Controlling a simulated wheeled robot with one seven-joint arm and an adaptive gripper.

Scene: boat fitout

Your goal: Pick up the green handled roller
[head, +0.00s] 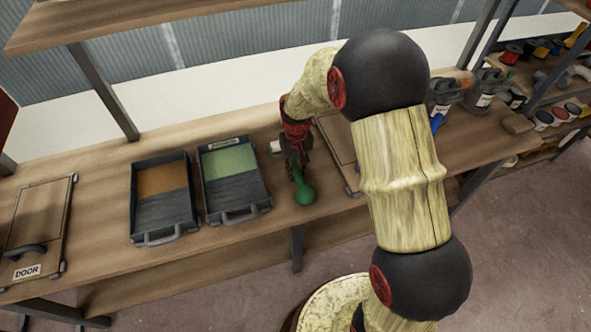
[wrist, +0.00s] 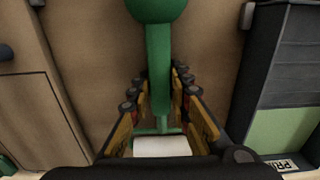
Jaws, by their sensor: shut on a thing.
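The green handled roller (head: 304,193) is at my gripper (head: 293,160) above the workbench in the head view. Its green handle (wrist: 158,65) runs up the middle of the wrist view, ending in a round green knob at the top edge. Its white roller sleeve (wrist: 162,146) lies low in the wrist view, close to the gripper body. My gripper (wrist: 160,95) is shut on the green handle, with a finger on each side. In the head view the fingers partly hide the roller. I cannot tell whether it touches the bench.
A tray with green paint (head: 268,190) stands just left of my gripper, and one with orange-brown paint (head: 134,205) beyond it. A wooden panel (head: 336,140) lies to the right, partly behind my arm. A door panel (head: 58,215) lies far left. Cans (head: 484,90) stand at right.

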